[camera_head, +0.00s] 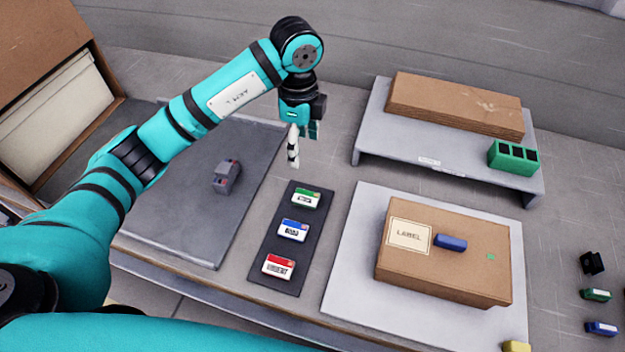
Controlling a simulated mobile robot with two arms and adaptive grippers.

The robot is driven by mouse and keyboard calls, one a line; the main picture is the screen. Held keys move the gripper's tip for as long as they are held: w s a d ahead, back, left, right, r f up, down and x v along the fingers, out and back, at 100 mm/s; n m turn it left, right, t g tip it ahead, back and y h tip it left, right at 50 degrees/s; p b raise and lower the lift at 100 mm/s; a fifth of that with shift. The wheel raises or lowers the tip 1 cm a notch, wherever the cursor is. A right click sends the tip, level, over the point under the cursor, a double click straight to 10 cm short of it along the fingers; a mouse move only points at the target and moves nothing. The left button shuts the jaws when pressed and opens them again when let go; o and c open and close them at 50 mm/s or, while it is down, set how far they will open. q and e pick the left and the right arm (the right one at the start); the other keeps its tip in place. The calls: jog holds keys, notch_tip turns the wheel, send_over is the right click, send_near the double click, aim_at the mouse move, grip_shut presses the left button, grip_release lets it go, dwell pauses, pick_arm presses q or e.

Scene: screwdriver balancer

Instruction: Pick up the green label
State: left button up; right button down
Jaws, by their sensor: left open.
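The green label (305,198) is a small white piece with a green top edge and dark print. It lies at the far end of a dark strip (270,258), above a blue label (293,230) and a red label (279,266). My left gripper (295,160) is open and points down. It hangs beyond the far end of the strip, apart from the green label. Its fingers show mostly edge-on, and I see nothing held in them. My right gripper is not in view.
A brown box (445,275) with a "LABEL" patch and a blue block (450,241) sits on a pale board (345,290) to the right. Behind it, a grey shelf (375,140) bears cardboard and a green holder (513,157). A small grey device (227,177) lies on the left mat.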

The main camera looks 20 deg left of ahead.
pick_arm(q)
jog(key=p, duration=0.2)
send_over(305, 196)
jog(key=f, duration=1)
jog(key=shift+w+a, duration=0.1)
jog(key=shift+a, duration=0.25)
jog(key=shift+f, duration=0.95)
jog(key=shift+d+f, duration=0.1)
jog(key=shift+f, duration=0.25)
jog(key=f, duration=0.1)
jog(key=f+p, duration=0.1)
jog(key=f, duration=0.1)
jog(key=shift+d+f, duration=0.2)
jog(key=shift+f, duration=0.45)
jog(key=c, duration=0.9)
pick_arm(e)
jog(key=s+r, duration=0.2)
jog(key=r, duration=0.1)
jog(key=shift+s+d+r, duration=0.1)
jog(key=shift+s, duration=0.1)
